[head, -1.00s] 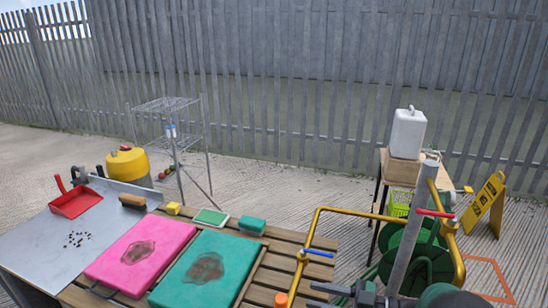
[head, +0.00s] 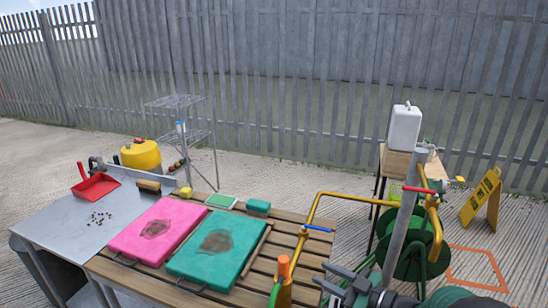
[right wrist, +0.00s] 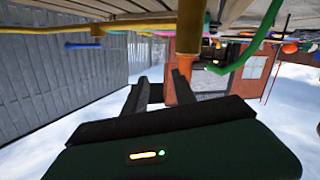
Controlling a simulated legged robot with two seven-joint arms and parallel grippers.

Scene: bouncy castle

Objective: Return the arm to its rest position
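My right gripper (head: 322,275) shows at the bottom right of the head view, at the front edge of the slatted wooden bench (head: 283,243). Its two dark fingers stand apart with nothing between them. The right wrist view also shows the two fingers (right wrist: 158,90) spread, with only background in the gap. My left gripper is in neither view.
A yellow pipe (head: 345,194) with a blue lever arches beside the gripper. A grey post (head: 403,225) and green hose reel (head: 411,257) stand to the right. Pink (head: 180,217) and teal (head: 245,239) stained pads lie on the bench. A yellow floor sign (head: 482,200) stands far right.

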